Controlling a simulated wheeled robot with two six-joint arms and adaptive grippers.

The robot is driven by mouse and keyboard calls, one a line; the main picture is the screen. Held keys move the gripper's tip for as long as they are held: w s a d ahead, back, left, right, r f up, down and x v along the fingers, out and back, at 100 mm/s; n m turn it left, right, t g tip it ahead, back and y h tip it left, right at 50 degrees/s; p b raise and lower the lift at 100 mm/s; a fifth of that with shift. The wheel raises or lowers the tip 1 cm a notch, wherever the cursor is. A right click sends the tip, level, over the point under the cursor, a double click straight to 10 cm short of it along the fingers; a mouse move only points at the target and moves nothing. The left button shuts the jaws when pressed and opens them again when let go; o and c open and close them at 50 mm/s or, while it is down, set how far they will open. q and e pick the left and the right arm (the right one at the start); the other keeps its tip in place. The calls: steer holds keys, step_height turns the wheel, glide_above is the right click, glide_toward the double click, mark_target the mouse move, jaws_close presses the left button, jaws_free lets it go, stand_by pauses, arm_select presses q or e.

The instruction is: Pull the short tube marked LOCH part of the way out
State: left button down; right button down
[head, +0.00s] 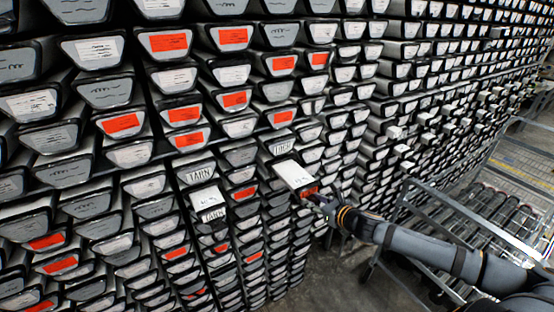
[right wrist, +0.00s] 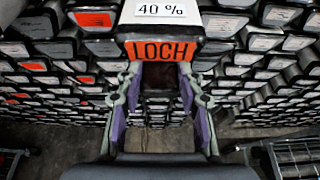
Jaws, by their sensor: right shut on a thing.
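The short tube marked LOCH (head: 294,174) sticks out of the wall of tubes, its white top showing and its end orange. In the right wrist view the orange end label (right wrist: 160,50) reads LOCH in black, with a white "40 %" tag (right wrist: 160,10) above it. My right gripper (head: 316,198) is at the tube's front end. In the right wrist view its two fingers (right wrist: 160,80) stand on either side just below the label, shut on the tube; the exact contact is partly hidden. My left gripper is not in view.
Tubes with white, grey or orange ends fill the wall closely. A tube marked TARN (head: 212,214) also sticks out, lower left of the LOCH tube. A metal cart (head: 470,215) stands at the right, near my right arm. Bare floor (head: 335,275) shows below.

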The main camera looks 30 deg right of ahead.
steer(key=shift+s+p, duration=0.3)
steer(key=shift+s, duration=0.4)
steer(key=c, duration=0.8)
jaws_free()
steer(key=shift+o, duration=0.2)
steer(key=shift+f, duration=0.1)
